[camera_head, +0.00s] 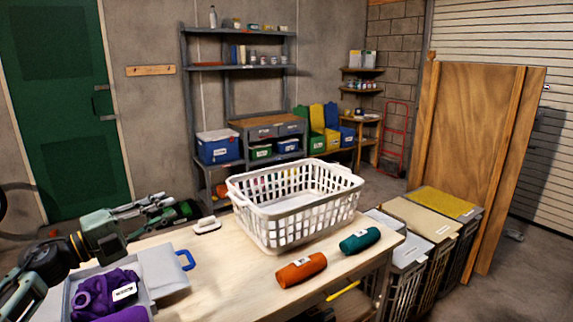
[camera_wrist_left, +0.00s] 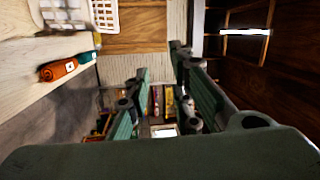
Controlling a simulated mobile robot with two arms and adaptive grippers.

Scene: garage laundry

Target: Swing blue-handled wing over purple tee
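The purple tee (camera_head: 92,290) lies bunched on a grey folding board (camera_head: 66,300) at the table's front left, with a white label on it. The grey wing (camera_head: 162,268) with its blue handle (camera_head: 186,260) is to the right of the tee, not over it; I cannot tell whether it lies quite flat. My left gripper (camera_head: 172,206) is above the table's back left edge, behind the board and apart from the wing. Its fingers also show spread and empty in the left wrist view (camera_wrist_left: 160,62). My right gripper is not in view.
A white laundry basket (camera_head: 290,226) stands mid-table. An orange roll (camera_head: 301,270) and a teal roll (camera_head: 360,240) lie in front of it. A white-handled brush-like item (camera_head: 207,225) lies left of the basket. Lidded bins (camera_head: 432,218) stand to the right of the table.

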